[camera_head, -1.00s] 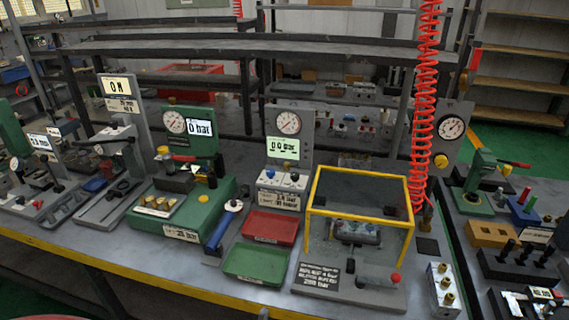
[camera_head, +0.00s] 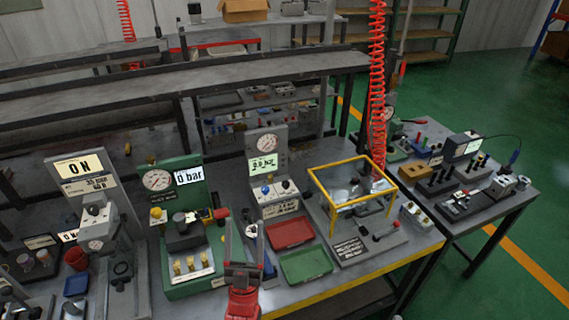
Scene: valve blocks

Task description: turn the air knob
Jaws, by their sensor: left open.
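A grey test panel (camera_head: 267,160) with a round gauge and a lit display of about 0.0 bar stands at mid-table. On its base are a blue knob (camera_head: 265,190) and a dark knob (camera_head: 286,185). I cannot tell from their labels which is the air knob. My left gripper (camera_head: 246,228) is red and grey, comes up from the bottom edge, and is open and empty. In the picture it is below and left of the knobs, apart from them, in front of the green unit's right side. My right gripper is not in view.
A green pump unit (camera_head: 187,262) with a 0 bar display stands to the left. A red tray (camera_head: 291,232) and a green tray (camera_head: 306,265) lie right of my gripper. A yellow-framed clear guard (camera_head: 350,183) and a red coiled hose (camera_head: 377,90) are further right.

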